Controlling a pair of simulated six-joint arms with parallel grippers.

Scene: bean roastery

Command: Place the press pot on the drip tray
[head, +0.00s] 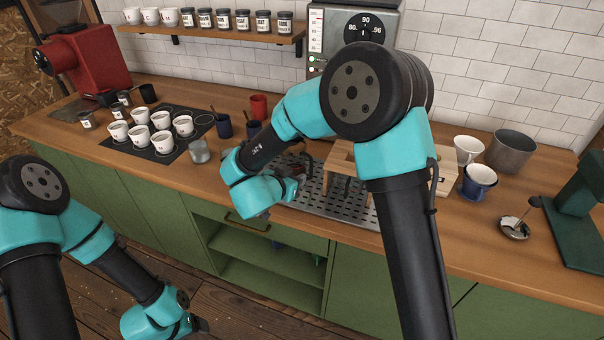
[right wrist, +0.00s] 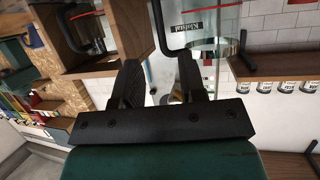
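The drip tray (head: 340,209) is a perforated grey metal plate set in the counter, partly behind my right arm. My right gripper (head: 296,172) is over the tray's left end in the head view, mostly behind its own wrist. In the right wrist view its two black fingers (right wrist: 162,82) stand apart, with background showing between them, so it is open and appears empty. I cannot clearly make out the press pot in either view; my right arm may hide it. My left gripper (head: 198,326) is low at the bottom left, off the counter, its fingers too small to judge.
Several white cups sit on a dark mat (head: 172,151) at left; a grey tumbler (head: 199,152) is nearby. A grey canister (head: 510,151) and blue mug (head: 478,182) stand right.

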